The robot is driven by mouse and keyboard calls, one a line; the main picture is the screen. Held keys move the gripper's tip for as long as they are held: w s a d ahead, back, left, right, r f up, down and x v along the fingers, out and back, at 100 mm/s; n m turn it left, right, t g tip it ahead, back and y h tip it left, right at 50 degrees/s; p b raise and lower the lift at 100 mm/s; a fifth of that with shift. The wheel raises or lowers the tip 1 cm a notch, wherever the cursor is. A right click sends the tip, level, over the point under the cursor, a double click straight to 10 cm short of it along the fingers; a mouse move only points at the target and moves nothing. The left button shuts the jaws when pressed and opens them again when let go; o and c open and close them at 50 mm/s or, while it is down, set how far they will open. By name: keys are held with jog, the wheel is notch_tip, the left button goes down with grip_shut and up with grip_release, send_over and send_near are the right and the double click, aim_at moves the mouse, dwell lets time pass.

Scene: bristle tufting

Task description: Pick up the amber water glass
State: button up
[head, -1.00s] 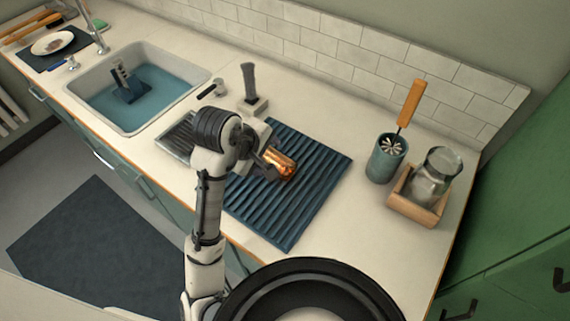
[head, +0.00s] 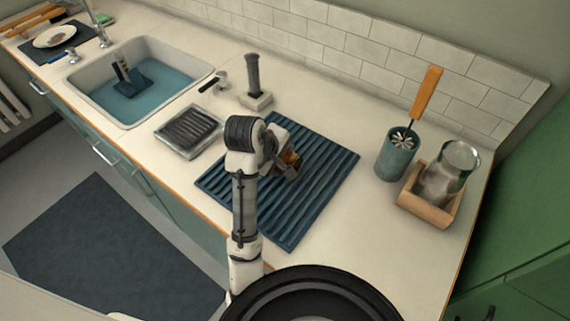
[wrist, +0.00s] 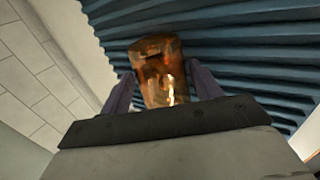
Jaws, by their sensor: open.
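The amber water glass (head: 291,158) lies on the blue ribbed drying mat (head: 318,187), partly hidden behind my gripper in the head view. In the wrist view the amber glass (wrist: 158,70) stands out against the blue ridges, between the two fingers of my gripper (wrist: 160,88). One finger is on each side of the glass. The fingers are open; the right one looks very close to the glass, and I cannot tell if it touches. My gripper (head: 284,170) is low over the mat in the head view.
A dark-handled tool on a block (head: 253,85), a small ribbed tray (head: 188,131) and the water-filled sink (head: 138,88) are to the left.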

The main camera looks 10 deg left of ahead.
jog(key=shift+w+d+f, duration=0.15)
jog(key=shift+w+f, duration=0.15)
jog(key=shift+f, duration=0.3)
jog(key=shift+c, duration=0.4)
